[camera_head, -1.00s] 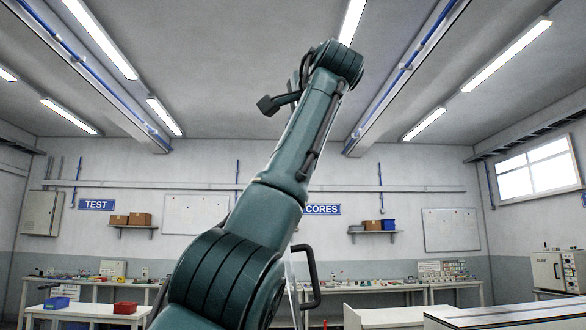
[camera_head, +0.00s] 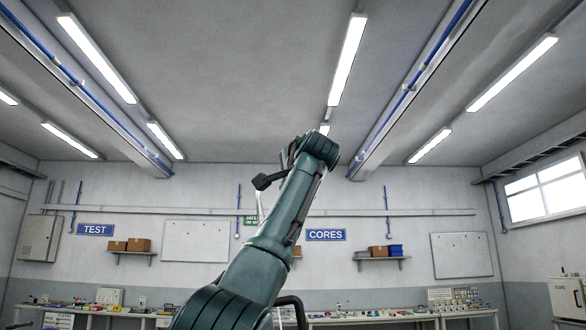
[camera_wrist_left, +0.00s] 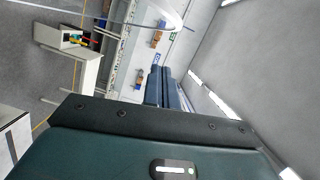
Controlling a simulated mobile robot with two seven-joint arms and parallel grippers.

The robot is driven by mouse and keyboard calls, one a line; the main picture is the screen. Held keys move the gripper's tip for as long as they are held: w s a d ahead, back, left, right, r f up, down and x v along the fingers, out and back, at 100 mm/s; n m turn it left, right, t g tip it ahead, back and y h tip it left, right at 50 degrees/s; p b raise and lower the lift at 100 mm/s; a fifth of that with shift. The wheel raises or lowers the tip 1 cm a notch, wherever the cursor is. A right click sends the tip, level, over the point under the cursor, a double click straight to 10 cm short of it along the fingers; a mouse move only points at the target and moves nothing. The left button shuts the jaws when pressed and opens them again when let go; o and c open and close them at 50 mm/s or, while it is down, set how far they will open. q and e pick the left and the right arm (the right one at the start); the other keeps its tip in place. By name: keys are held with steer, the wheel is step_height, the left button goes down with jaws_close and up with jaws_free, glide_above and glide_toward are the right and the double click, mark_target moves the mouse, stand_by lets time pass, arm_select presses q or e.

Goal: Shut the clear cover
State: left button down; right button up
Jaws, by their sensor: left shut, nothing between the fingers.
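The clear cover (camera_wrist_left: 168,14) shows only as a curved transparent edge at the top of the left wrist view, beyond my fingers. In the head view a thin pale strip beside my arm may be part of it, but I cannot tell. My left gripper (camera_wrist_left: 166,80) shows in the left wrist view as two blue-grey fingers side by side, shut and empty. They appear apart from the cover's edge. A teal arm of mine rises from the bottom middle of the head view; its fingers are hidden there. My right gripper is not in view.
Long benches (camera_head: 375,315) with small parts line the back wall. Shelves with boxes (camera_head: 386,251) hang above them. In the left wrist view a white table (camera_wrist_left: 75,62) with a bin stands at upper left, with open grey floor around it.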

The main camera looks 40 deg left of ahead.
arm_select(q)
steer(key=a, duration=0.1)
steer(key=s+a, duration=0.2)
steer(key=shift+s+a+f+b, duration=0.15)
steer(key=shift+s+f+b, duration=0.05)
steer(key=shift+f+b, duration=0.15)
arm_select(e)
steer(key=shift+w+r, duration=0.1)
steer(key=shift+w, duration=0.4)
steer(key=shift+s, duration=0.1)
